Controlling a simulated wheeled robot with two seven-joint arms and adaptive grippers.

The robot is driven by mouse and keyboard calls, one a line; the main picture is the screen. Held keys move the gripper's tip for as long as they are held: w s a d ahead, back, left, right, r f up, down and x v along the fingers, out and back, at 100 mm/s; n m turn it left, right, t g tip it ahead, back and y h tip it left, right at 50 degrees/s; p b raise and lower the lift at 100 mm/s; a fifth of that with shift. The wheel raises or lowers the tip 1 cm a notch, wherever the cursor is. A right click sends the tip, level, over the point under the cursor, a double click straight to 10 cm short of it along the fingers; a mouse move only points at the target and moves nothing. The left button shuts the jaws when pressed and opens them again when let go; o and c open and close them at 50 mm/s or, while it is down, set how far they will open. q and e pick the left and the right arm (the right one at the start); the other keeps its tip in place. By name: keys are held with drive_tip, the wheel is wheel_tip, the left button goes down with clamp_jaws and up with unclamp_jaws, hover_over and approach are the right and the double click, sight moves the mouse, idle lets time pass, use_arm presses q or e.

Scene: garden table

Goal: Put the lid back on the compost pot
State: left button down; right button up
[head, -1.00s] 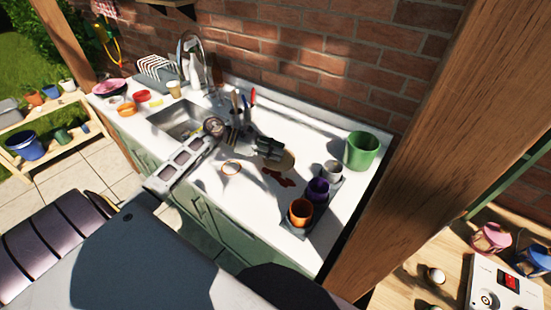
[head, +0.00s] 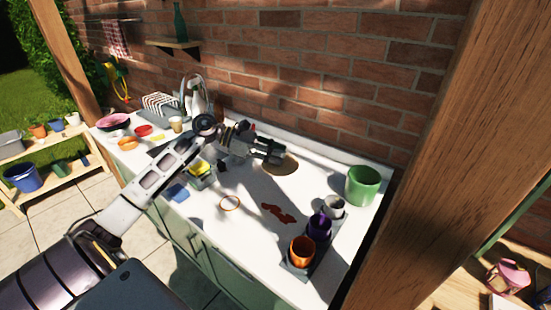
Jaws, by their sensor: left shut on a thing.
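My left gripper (head: 270,150) is shut on a round tan disc, which looks like the lid (head: 284,166). The fingers grip near its upper left edge and hide part of it. The disc appears in the head view over the back middle of the white counter, apparently raised; its exact height is hard to tell. A green pot (head: 361,188), probably the compost pot, stands upright and open-topped at the counter's right end, to the right of the disc and apart from it. My right gripper is not in view.
A dark tray (head: 290,267) with orange, purple and grey cups stands in front of the green pot. A brick wall (head: 330,115) borders the back; a wooden post (head: 420,140) stands at right.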

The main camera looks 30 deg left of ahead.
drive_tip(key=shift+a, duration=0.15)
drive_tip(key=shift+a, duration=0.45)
use_arm(q)
drive_tip(key=shift+f, duration=0.15)
